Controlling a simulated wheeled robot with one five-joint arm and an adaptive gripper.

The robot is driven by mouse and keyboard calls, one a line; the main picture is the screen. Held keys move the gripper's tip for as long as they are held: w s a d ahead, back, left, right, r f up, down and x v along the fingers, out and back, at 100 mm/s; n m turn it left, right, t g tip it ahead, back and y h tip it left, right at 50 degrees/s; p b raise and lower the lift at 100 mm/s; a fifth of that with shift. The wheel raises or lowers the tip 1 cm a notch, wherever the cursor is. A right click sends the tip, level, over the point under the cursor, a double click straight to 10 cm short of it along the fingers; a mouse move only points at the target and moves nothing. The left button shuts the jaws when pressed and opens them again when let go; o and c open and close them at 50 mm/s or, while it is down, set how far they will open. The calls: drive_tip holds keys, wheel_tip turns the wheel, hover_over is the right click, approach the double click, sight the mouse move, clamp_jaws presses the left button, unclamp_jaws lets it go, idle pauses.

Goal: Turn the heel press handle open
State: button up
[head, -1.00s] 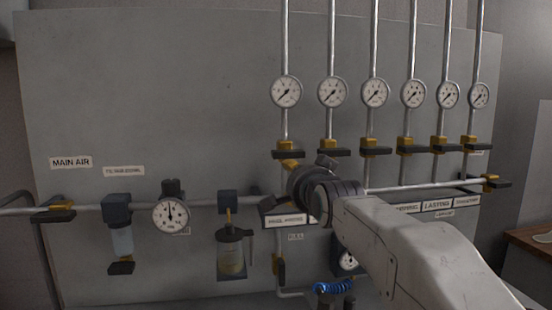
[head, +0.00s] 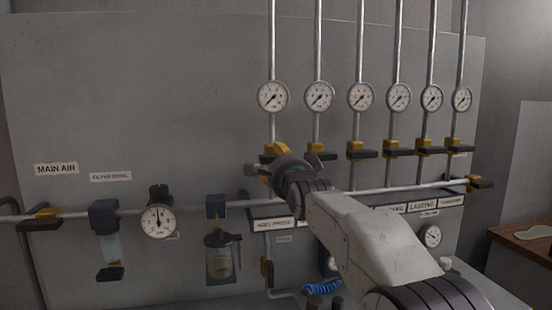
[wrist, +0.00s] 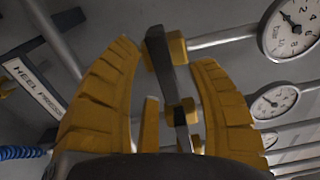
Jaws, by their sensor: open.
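The heel press valve handle, a dark flat lever (wrist: 158,45) on a yellow valve body (wrist: 177,50), is in the wrist view between my two yellow fingers. My gripper (wrist: 164,54) is open, one finger on each side of the lever; I cannot tell whether either touches it. In the head view my gripper (head: 277,150) is at the leftmost valve of the row and hides most of that handle. The heel press label (head: 274,224) is on the rail below, and it also shows in the wrist view (wrist: 35,88).
More dark-handled valves (head: 361,150) stand in a row to the right, under round gauges (head: 319,96). A horizontal pipe (head: 400,187) runs below them. The main air valve (head: 40,217), a gauge (head: 158,221) and an oiler (head: 222,254) are at the left. A blue coiled hose (head: 322,288) hangs below.

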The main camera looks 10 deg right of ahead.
drive_tip(key=shift+w, duration=1)
clamp_jaws()
